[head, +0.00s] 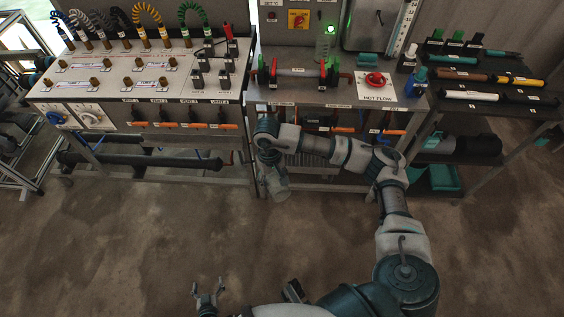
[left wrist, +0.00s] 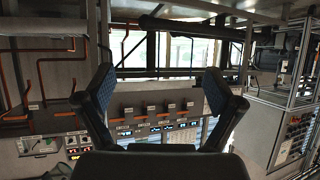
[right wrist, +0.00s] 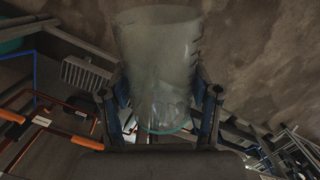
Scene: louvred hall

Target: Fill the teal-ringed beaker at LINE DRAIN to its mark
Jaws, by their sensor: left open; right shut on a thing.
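My right gripper (right wrist: 160,110) is shut on a clear beaker (right wrist: 155,45), which fills the upper middle of the right wrist view between the fingers. A thin teal ring shows at its lower end there. In the head view the beaker (head: 279,190) hangs under my right wrist, in front of the middle bench's lower frame and above the floor. Its mark and any liquid in it cannot be made out. My left gripper (head: 208,292) is open and empty, low over the floor, well apart from the benches. I cannot read a LINE DRAIN label.
The middle bench (head: 340,98) bears a red handwheel (head: 375,80) on a HOT FLOW plate. Orange-handled valves line the bench fronts. The left bench (head: 130,90) carries coiled hoses. A dark rack (head: 480,95) stands right. The floor (head: 130,240) in front is clear.

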